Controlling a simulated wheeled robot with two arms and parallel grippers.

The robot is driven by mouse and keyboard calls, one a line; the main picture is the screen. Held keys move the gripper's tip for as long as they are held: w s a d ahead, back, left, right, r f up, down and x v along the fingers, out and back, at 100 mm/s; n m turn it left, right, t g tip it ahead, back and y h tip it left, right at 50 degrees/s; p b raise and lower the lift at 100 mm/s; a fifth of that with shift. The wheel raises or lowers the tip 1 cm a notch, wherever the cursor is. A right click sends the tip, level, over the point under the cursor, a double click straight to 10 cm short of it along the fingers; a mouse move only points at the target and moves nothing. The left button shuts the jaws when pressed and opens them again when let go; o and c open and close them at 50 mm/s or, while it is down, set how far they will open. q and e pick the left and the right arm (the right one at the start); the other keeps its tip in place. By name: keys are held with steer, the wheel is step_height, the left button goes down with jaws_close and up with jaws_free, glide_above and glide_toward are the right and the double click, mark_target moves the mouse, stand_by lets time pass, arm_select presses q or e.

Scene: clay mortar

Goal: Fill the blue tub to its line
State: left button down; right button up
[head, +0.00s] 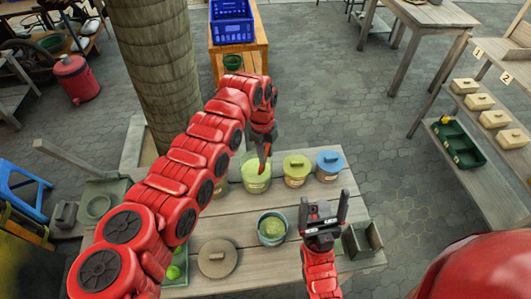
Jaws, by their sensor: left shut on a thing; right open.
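An open blue-grey tub (272,241) stands on the slatted table, with pale green material inside; its fill line cannot be made out. Behind it stands an open tub of yellow-green material (254,183). My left gripper (264,148) is above this tub, shut on a thin orange-brown tool (263,161) that points down at the material. The tool's lower end is too small to tell clearly. My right gripper (323,210) is open and empty, its two fingers apart, just right of the blue-grey tub.
A yellow-lidded tub (297,166) and a blue-lidded tub (329,162) stand at the back right of the table. A round grey-brown lid (217,258) lies in front. A tree trunk (157,75) rises behind.

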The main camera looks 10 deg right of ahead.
arm_select(q)
steer(key=shift+r, duration=0.45)
step_height(320, 180, up, 10)
steer(key=shift+r+p, duration=0.15)
steer(key=shift+p, duration=0.2)
stand_by(0.4)
